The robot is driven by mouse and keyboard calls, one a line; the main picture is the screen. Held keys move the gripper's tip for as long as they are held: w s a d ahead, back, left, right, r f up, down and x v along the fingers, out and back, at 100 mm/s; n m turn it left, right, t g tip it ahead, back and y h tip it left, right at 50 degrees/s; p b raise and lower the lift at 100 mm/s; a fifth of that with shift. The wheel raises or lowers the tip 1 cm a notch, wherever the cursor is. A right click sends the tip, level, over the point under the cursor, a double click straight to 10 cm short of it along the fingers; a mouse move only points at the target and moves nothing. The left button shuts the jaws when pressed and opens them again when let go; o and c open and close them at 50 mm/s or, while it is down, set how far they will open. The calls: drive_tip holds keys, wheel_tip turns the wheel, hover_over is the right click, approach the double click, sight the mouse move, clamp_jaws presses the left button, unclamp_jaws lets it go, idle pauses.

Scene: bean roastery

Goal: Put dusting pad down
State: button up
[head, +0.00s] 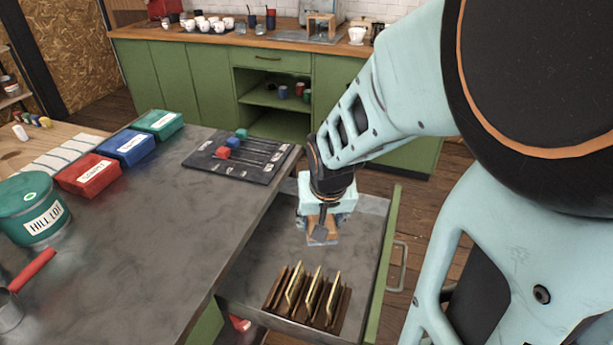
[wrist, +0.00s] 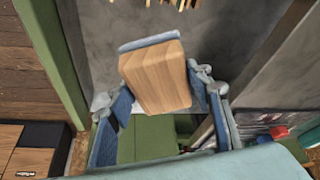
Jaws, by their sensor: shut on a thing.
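The dusting pad is a wooden block with a thin grey pad along its far edge, seen in the wrist view (wrist: 155,78). My gripper (wrist: 158,95) is shut on its wooden part, with a finger on either side. In the head view, my gripper (head: 323,212) holds the dusting pad (head: 332,226) over the open drawer (head: 262,262), towards its back half. My gripper partly hides the pad there. I cannot tell whether the pad touches the drawer floor.
A rack of upright gold-brown pieces (head: 308,294) stands at the drawer's near end. The drawer floor between it and my gripper is bare. The grey worktop (head: 150,225) adjoins on the left, with a dark tool board (head: 238,158), lidded boxes (head: 89,174) and a green tin (head: 33,210).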

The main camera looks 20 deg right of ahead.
drive_tip(key=f, duration=0.1)
drive_tip(key=b, duration=0.1)
drive_tip(key=f, duration=0.1)
drive_tip(key=shift+s+d+f+b, duration=0.2)
drive_tip(key=shift+d+f+b, duration=0.05)
drive_tip(key=shift+f+b, duration=0.1)
drive_tip(key=w+d+f, duration=0.5)
drive_tip(key=w+d, duration=0.1)
drive_tip(key=d, duration=0.2)
drive_tip(key=b, duration=0.2)
hover_over(349, 234)
drive_tip(key=s, duration=0.1)
drive_tip(key=f, duration=0.4)
drive_tip(key=shift+s+a+f, duration=0.2)
drive_tip(key=shift+a+f, duration=0.05)
drive_tip(key=shift+f, duration=0.05)
wheel_tip(349, 234, down, 3)
drive_tip(key=shift+d+f, duration=0.1)
drive_tip(key=shift+f, duration=0.1)
